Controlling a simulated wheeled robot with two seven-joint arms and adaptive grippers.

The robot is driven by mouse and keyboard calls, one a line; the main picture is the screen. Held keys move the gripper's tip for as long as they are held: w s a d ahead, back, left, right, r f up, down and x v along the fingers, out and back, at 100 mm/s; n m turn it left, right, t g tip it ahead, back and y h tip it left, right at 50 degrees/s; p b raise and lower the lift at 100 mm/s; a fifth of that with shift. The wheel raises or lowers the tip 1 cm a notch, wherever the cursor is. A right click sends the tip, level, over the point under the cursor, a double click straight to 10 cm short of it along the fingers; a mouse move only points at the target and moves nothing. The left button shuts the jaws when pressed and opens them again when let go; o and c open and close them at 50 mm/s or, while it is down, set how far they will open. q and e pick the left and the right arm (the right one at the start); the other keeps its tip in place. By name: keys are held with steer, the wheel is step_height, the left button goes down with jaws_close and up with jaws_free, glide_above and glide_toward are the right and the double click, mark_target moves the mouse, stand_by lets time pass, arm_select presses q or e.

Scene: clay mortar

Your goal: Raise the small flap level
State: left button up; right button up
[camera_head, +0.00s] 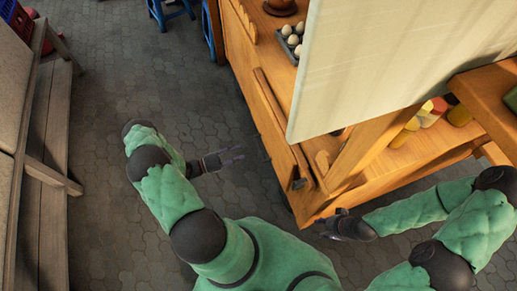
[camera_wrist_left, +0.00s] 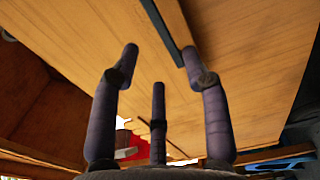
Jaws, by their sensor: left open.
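A wooden cart (camera_head: 240,50) stands right of centre, and a narrow wooden board (camera_head: 275,112) runs along its left side. This board may be the small flap; I cannot tell its tilt for certain. My left gripper (camera_head: 232,157) is open and empty, left of the cart side and apart from it. In the left wrist view, my left gripper's spread fingers (camera_wrist_left: 158,68) face a wooden panel (camera_wrist_left: 250,70) with a dark strip (camera_wrist_left: 163,32) along it. My right gripper (camera_head: 338,222) is low by the cart's near corner; its fingers are too small and dark to read.
A large pale panel (camera_head: 390,60) hangs over the cart and hides part of its top. Eggs in a tray (camera_head: 291,38) and bottles (camera_head: 430,113) stand on the cart. A wooden bench (camera_head: 55,130) is at the left. The paved floor (camera_head: 110,90) between is clear.

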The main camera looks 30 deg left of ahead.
mark_target(264, 134)
arm_select(q)
steer(key=b+x, duration=0.2)
steer(key=x, duration=0.7)
steer(key=shift+w+d, duration=0.25)
steer(key=shift+d, duration=0.1)
jaws_close()
